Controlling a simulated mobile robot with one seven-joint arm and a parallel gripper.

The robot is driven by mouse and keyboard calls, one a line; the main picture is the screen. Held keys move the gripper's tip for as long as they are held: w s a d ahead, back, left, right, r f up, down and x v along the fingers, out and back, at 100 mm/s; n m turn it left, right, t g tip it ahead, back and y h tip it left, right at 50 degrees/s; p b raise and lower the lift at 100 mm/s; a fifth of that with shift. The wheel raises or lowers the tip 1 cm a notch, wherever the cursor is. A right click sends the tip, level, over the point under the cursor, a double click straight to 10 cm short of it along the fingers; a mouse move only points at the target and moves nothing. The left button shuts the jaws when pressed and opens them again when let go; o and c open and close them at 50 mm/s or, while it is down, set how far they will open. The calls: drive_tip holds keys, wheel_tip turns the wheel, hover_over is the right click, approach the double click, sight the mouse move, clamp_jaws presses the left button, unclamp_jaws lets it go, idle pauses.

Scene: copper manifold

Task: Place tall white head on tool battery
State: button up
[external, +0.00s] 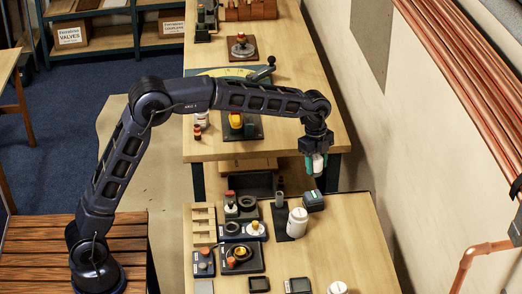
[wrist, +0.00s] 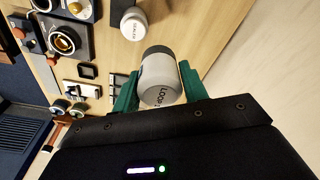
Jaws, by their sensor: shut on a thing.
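My gripper (external: 317,166) is shut on a white cylinder, the tall white head (external: 317,163), and holds it in the air above the near bench. In the wrist view the white head (wrist: 160,80) sits between the green fingers of my gripper (wrist: 158,90); it has a dark grey end and partly readable lettering on its side. A dark box (external: 313,201), which looks like the tool battery, lies on the bench below my gripper and apart from the head. I cannot make it out in the wrist view.
Dark fixtures (external: 242,258) with rings and knobs fill the bench's left side. Another white lid (external: 337,287) is at the front. The bench's right side is clear up to the wall.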

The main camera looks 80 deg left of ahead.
drive_tip(key=r, duration=0.2)
hover_over(315, 195)
drive_tip(key=f, duration=2)
drive_tip(key=shift+s+a, duration=0.1)
drive_tip(key=shift+a, duration=0.1)
drive_tip(key=shift+f, duration=0.15)
drive_tip(key=o, duration=1)
drive_tip(key=shift+o, duration=0.2)
